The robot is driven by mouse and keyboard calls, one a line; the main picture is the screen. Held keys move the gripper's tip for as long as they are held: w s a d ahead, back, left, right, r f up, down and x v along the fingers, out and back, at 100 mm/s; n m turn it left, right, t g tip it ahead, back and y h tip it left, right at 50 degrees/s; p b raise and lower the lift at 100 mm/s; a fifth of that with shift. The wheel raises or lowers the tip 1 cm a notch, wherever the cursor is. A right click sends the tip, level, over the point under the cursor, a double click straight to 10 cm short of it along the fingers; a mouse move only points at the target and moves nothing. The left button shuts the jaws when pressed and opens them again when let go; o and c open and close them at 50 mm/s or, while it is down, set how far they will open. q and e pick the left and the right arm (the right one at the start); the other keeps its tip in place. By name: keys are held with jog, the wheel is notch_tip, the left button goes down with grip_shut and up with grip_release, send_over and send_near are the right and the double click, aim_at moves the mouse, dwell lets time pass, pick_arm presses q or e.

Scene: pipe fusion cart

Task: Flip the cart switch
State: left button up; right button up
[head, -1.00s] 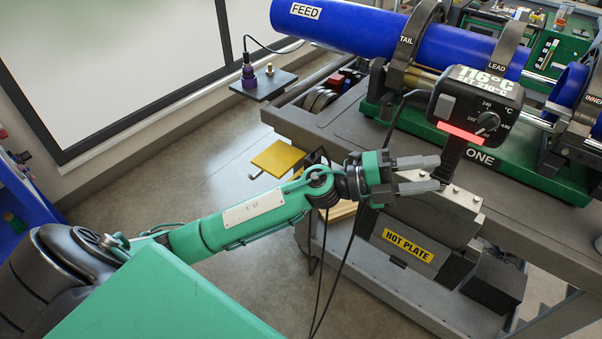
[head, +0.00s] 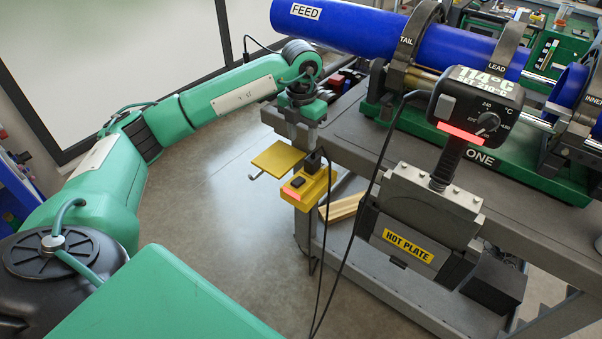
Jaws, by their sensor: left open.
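A yellow switch box (head: 318,190) is fixed at the left end of the cart (head: 345,133). It has a small dark switch (head: 298,182) on top, a glowing red strip at its near end, and a black plug with a cable at its far end. My left gripper (head: 304,143) points down just above and behind the box, near the plug. It is open and holds nothing that I can see. Whether its fingers touch the plug or cart edge is unclear. My right gripper is out of view.
A yellow flap (head: 276,158) sticks out left of the box. The hot plate (head: 411,235) hangs on the cart's near side, its control head (head: 474,104) above. Black cables hang beside the box. A blue pipe (head: 350,27) lies above the cart. Floor to the left is clear.

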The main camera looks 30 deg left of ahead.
aim_at(301, 178)
pick_arm(q)
notch_tip(301, 178, down, 14)
jog(key=shift+a+r+p, duration=0.15)
jog(key=shift+p, duration=0.3)
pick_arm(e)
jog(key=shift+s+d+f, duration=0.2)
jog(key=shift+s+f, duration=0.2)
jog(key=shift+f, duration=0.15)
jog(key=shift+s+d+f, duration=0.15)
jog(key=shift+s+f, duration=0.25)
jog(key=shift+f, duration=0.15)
